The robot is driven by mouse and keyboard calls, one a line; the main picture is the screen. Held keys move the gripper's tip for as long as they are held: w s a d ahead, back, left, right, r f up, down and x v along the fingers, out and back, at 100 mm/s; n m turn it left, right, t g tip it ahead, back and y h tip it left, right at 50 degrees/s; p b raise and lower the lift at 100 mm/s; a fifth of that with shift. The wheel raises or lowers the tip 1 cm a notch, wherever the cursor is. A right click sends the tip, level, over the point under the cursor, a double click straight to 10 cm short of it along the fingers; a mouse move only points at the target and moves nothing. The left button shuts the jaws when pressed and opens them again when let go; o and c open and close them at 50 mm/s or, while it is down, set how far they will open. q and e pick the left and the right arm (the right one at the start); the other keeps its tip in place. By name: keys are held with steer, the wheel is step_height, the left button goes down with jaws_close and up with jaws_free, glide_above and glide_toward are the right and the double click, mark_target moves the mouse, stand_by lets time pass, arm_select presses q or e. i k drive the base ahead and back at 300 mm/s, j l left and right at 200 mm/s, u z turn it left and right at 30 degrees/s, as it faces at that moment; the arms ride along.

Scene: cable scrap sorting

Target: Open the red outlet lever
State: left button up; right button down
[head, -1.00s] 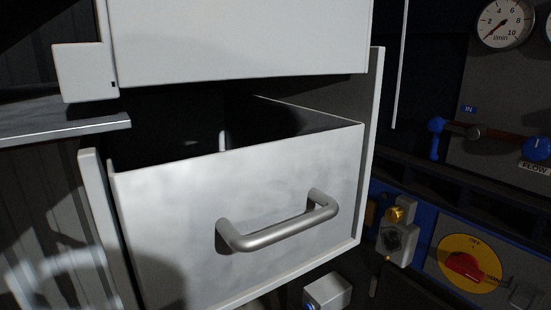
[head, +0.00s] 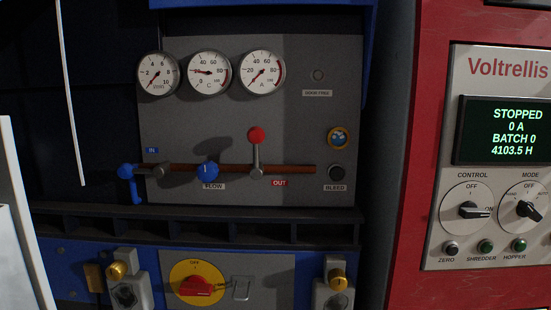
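The red outlet lever (head: 256,136) is on the grey panel in the middle of the head view. Its red knob tops a grey stem that stands upright from the copper pipe (head: 292,168), crosswise to it. A red OUT label (head: 279,183) sits just below and right of the stem's foot. Neither of my grippers shows in this view.
Three round gauges (head: 209,72) are above the pipe. A blue inlet lever (head: 128,171) and a blue flow knob (head: 208,171) are left of the lever. A dark ledge (head: 200,228) runs below. A red cabinet (head: 408,200) stands at right.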

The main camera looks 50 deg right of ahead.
mark_target(256, 135)
steer(key=z, duration=1.35)
